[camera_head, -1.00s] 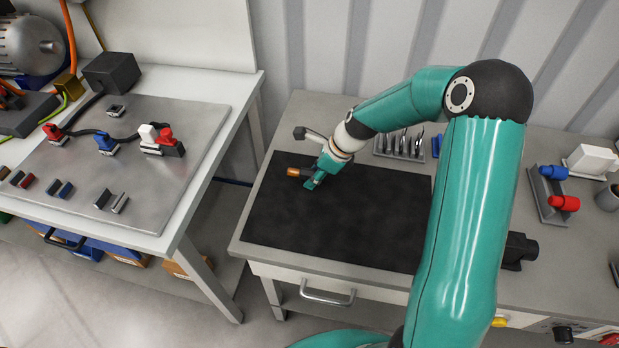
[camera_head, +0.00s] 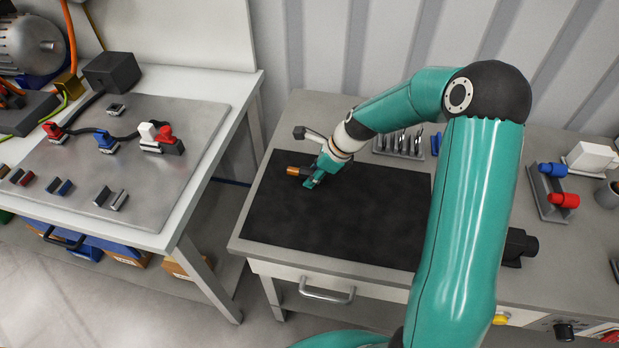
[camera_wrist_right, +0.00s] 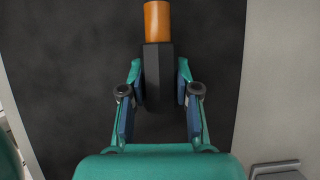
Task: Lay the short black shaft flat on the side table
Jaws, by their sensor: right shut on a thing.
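My right gripper (camera_head: 312,178) is over the upper left part of the dark mat on the side table (camera_head: 262,240). It is shut on the short black shaft. In the right wrist view the shaft's black, square-looking body (camera_wrist_right: 158,70) sits between the two fingers (camera_wrist_right: 159,88), and its copper-orange round end points away from the wrist. In the head view the orange end (camera_head: 293,171) sticks out to the left of the fingers, and the black body is mostly hidden. The shaft looks roughly level and close to the mat; I cannot tell whether it touches. My left gripper is not in view.
The black mat (camera_head: 330,228) is otherwise clear. Behind it stands a rack of tools (camera_head: 402,143). To the right are a holder with blue and red pieces (camera_head: 548,195) and a white block (camera_head: 590,160). A workbench with a metal plate (camera_head: 170,115) stands left, across a gap.

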